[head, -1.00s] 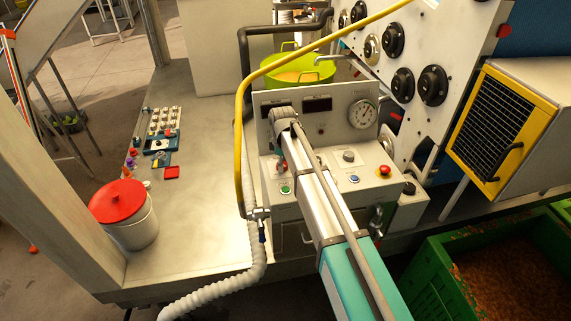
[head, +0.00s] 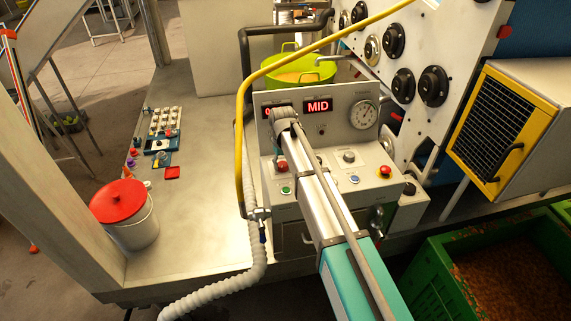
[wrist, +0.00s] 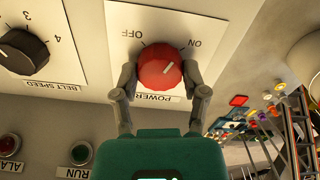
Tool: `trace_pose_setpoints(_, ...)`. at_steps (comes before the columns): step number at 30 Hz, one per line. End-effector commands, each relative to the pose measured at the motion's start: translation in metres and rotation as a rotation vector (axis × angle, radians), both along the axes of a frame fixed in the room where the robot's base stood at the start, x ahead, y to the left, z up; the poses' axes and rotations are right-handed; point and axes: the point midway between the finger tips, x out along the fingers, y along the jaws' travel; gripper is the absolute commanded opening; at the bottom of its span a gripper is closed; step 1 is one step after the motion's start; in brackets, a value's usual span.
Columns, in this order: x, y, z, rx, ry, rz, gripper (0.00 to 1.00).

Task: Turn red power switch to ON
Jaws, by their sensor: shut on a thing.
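The red power switch (wrist: 158,66) is a round red knob on a white plate marked OFF, ON and POWER, upside down in the wrist view. Its white pointer mark is turned toward ON. My gripper (wrist: 160,74) is shut on the knob, with one finger on each side of it. In the head view my arm hides most of the switch; a small bit of red shows beside it. Two displays on the console are lit red; the right-hand display (head: 317,106) reads MID, and the left one is partly covered by my arm.
A belt speed dial (wrist: 20,50) sits beside the switch, with RUN (wrist: 82,152) and alarm buttons near it. A red emergency button (head: 384,171) and a gauge (head: 363,114) are on the console. A yellow hose (head: 240,130) runs close to my arm.

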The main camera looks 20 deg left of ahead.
Motion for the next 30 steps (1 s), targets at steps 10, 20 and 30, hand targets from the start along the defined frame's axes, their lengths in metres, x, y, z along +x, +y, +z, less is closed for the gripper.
trace_pose_setpoints(10, 0.0045, 0.0018, 0.0002, 0.004, -0.010, -0.323, 0.09)
trace_pose_setpoints(20, 0.0041, 0.0016, 0.0001, 0.003, -0.010, -0.546, 0.10)
trace_pose_setpoints(30, 0.0021, 0.0011, -0.0002, 0.002, -0.007, -0.619, 0.10)
